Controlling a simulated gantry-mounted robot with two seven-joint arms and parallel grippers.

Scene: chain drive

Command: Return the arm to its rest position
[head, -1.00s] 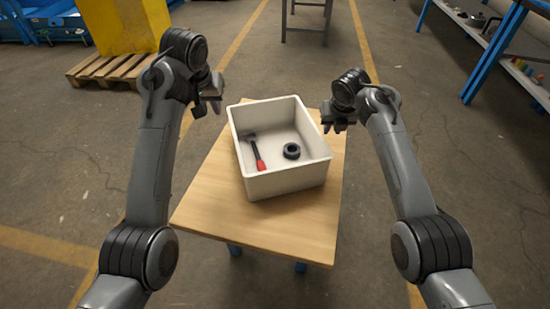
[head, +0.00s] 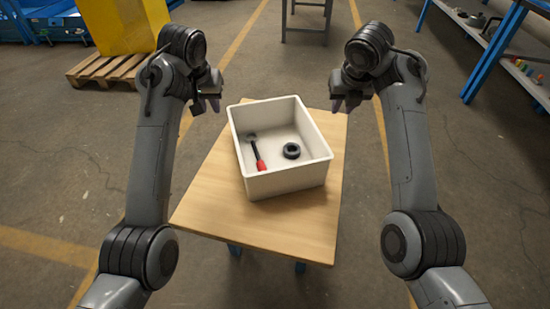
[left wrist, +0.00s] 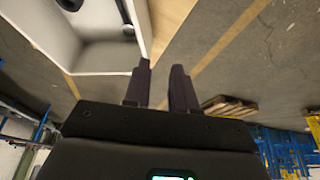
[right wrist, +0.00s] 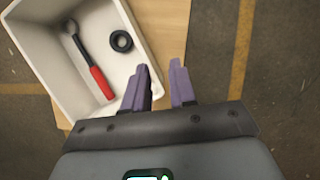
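My left gripper (head: 207,104) is in the air beside the white bin, off its upper left corner. In the left wrist view its two fingers (left wrist: 161,88) stand apart with nothing between them. My right gripper (head: 350,104) is in the air to the right of the bin, beyond the table's right edge in the head view. In the right wrist view its fingers (right wrist: 163,88) are apart and empty. The white bin (head: 288,182) stands on the wooden table. In it lie a red-handled wrench (head: 256,153) and a black ring (head: 291,151), apart from each other.
The wooden table (head: 215,205) has bare top left of and in front of the bin. A yellow block on a wooden pallet (head: 105,70) stands at the back left. A blue-framed shelf (head: 490,50) is at the back right. Floor around the table is clear.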

